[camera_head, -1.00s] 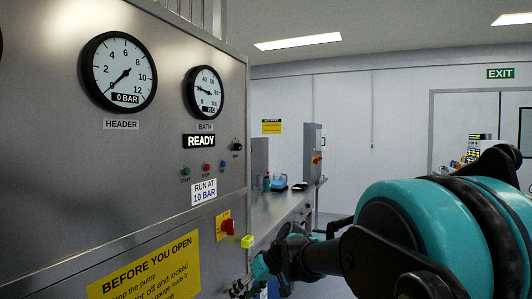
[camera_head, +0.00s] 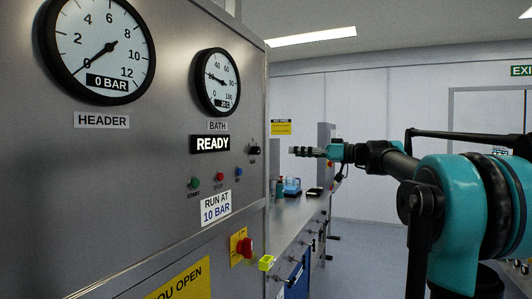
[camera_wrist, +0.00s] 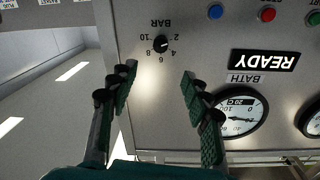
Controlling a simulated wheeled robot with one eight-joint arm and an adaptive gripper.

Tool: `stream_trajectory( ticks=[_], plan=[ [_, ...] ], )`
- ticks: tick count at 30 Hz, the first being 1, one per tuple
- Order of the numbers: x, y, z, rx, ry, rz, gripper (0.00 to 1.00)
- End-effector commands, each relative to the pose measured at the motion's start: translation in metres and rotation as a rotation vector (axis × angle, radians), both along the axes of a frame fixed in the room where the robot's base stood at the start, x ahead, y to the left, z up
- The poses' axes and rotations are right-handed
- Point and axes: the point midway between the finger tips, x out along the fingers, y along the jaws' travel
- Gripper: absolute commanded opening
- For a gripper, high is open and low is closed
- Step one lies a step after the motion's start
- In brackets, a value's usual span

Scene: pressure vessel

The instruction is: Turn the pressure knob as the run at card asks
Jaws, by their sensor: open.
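The small black pressure knob (camera_head: 254,150) is on the steel panel, right of the READY display (camera_head: 211,144). In the wrist view, which is upside down, the knob (camera_wrist: 160,44) sits in a BAR scale from 2 to 10; its setting is too small to read surely. The card (camera_head: 216,208) says RUN AT 10 BAR. The header gauge (camera_head: 97,48) reads 0 BAR. My gripper (camera_head: 294,151) is open and empty, right of the knob in the head view. In the wrist view its fingers (camera_wrist: 158,77) are spread, with the knob beyond their gap, apart from it.
Green, red and blue buttons (camera_head: 219,177) sit left of and below the knob. A red switch on a yellow plate (camera_head: 243,247) is lower on the panel. The bath gauge (camera_head: 218,82) is above READY. A bench (camera_head: 295,222) with bottles runs behind.

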Motion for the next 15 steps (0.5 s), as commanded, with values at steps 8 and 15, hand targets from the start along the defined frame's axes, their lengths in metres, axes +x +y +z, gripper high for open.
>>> stream_trajectory(
  ticks=[8,15],
  plan=[
    [0.021,0.054,0.0,-0.001,0.001,0.004,0.49],
    [0.039,0.096,-0.001,-0.001,0.001,0.002,0.49]
  ],
)
